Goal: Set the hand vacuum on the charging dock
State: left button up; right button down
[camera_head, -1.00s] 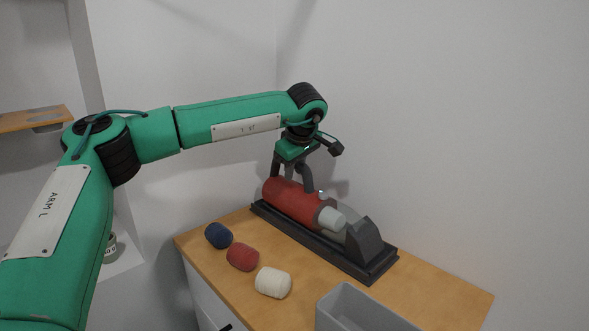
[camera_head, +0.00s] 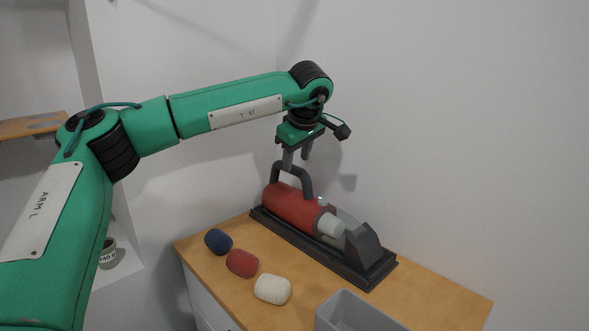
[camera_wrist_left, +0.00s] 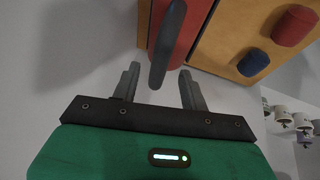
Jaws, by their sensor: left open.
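The hand vacuum (camera_head: 291,208) is a red cylinder with a dark arched handle and a pale, clear nose. It lies along the black charging dock (camera_head: 332,256) on the wooden counter, its nose beside the dock's dark upright end. My left gripper (camera_head: 296,158) is open and empty just above the handle, its fingers pointing down. In the left wrist view the handle (camera_wrist_left: 167,45) lies ahead, between and beyond the two open fingertips (camera_wrist_left: 160,78). The contact under the vacuum is hidden. My right gripper is not in view.
A blue roll (camera_head: 218,240), a red roll (camera_head: 242,263) and a cream roll (camera_head: 272,289) lie in front of the dock on the counter (camera_head: 440,290). A grey bin (camera_head: 350,312) stands at the front. White walls close in behind.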

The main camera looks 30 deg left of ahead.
pick_arm(q)
jog(key=v, duration=0.5)
jog(key=shift+s+d+r, duration=0.15)
jog(key=shift+r, duration=0.2)
jog(key=shift+f, duration=0.1)
